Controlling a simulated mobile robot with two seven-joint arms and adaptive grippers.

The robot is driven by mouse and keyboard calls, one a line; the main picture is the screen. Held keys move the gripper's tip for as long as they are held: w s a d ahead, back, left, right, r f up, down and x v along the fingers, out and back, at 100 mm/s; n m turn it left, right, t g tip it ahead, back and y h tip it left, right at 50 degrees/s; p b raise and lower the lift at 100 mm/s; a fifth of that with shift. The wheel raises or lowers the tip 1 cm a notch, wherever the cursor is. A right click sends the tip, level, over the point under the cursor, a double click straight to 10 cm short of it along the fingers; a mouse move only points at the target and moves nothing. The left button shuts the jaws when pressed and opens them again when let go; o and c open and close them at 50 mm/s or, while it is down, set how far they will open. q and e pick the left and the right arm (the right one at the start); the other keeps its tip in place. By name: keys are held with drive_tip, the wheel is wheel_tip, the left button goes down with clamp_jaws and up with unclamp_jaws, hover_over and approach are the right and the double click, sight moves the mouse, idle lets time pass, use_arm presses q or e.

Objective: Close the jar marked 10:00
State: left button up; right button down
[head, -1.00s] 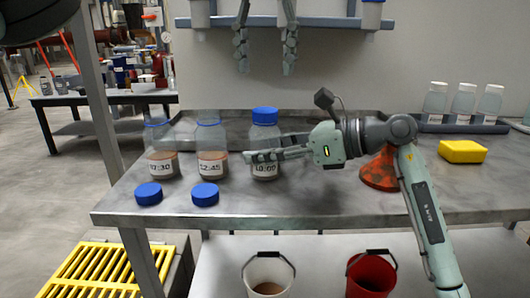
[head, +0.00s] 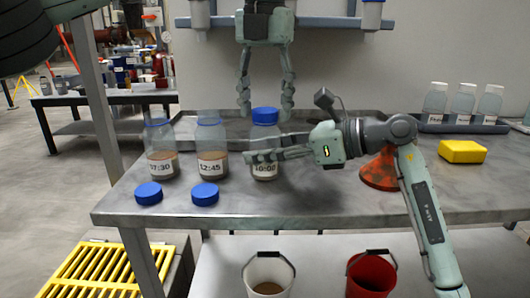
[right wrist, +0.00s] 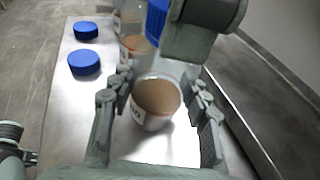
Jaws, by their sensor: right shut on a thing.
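The jar marked 10:00 (head: 264,143) stands upright on the metal table, with brown contents low inside. A blue lid (head: 265,115) sits on its mouth; I cannot tell whether it is screwed down. My left gripper (head: 265,112) points down from above, open, with one fingertip on either side of the lid in the picture. A gap shows on both sides.
Jars marked 07:30 (head: 161,150) and 12:45 (head: 211,150) stand open to the left. Two blue lids (head: 148,193) (head: 204,194) lie in front of them. An orange funnel (head: 379,172), a yellow block (head: 461,152) and a rack of bottles (head: 462,123) are on the right.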

use_arm(q)
drive_tip(key=c, duration=1)
drive_tip(key=o, duration=1.3)
drive_tip(key=shift+o, duration=0.2)
drive_tip(key=shift+r, duration=0.1)
wheel_tip(320, 180, up, 12)
use_arm(e)
drive_tip(key=c, duration=0.7)
unclamp_jaws()
